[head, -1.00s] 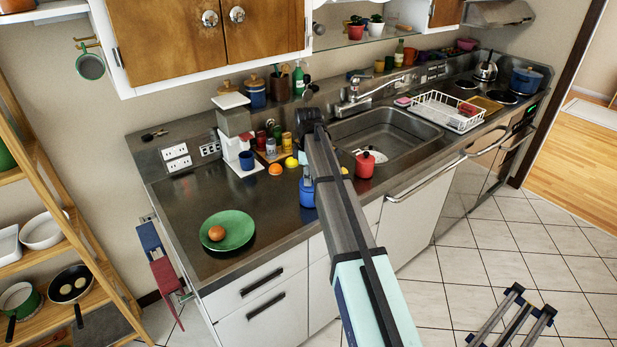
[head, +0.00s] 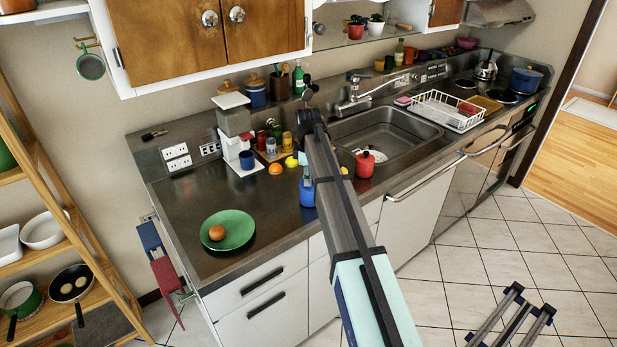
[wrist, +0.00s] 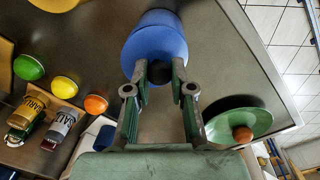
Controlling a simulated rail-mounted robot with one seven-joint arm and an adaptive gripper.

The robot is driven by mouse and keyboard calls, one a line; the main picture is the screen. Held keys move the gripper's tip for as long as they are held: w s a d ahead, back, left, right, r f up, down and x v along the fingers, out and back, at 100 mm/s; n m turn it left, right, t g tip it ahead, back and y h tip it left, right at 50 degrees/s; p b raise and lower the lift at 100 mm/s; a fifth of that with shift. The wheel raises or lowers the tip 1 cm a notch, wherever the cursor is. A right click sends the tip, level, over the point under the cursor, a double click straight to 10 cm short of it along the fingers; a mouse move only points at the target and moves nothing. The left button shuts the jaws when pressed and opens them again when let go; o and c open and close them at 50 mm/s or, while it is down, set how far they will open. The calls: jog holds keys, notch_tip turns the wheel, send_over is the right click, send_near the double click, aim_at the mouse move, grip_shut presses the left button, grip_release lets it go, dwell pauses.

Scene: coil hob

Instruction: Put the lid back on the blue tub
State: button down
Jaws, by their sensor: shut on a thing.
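The blue tub (head: 307,192) stands near the counter's front edge, left of the sink, partly hidden behind my arm in the head view. In the wrist view, a round blue lid (wrist: 152,50) faces the camera, with more blue, apparently the tub (wrist: 158,18), beyond it. My gripper (wrist: 160,74) is shut on the dark knob at the lid's middle. The lid is over or against the tub; I cannot tell whether it is seated or a little above. The gripper's fingertips are hidden in the head view.
A green plate (head: 228,230) with a round brown item lies on the counter to the left. Fruit, jars and a white-and-grey appliance (head: 235,130) stand behind the tub. A red pot (head: 365,163) stands close on its right, by the sink (head: 390,135).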

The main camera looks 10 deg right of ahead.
jog(key=shift+c, duration=2.2)
grip_release()
jog(key=shift+r+p, duration=1.95)
jog(key=shift+r, duration=1.55)
grip_shut()
jog(key=shift+f+b, duration=0.65)
jog(key=shift+f, duration=1.2)
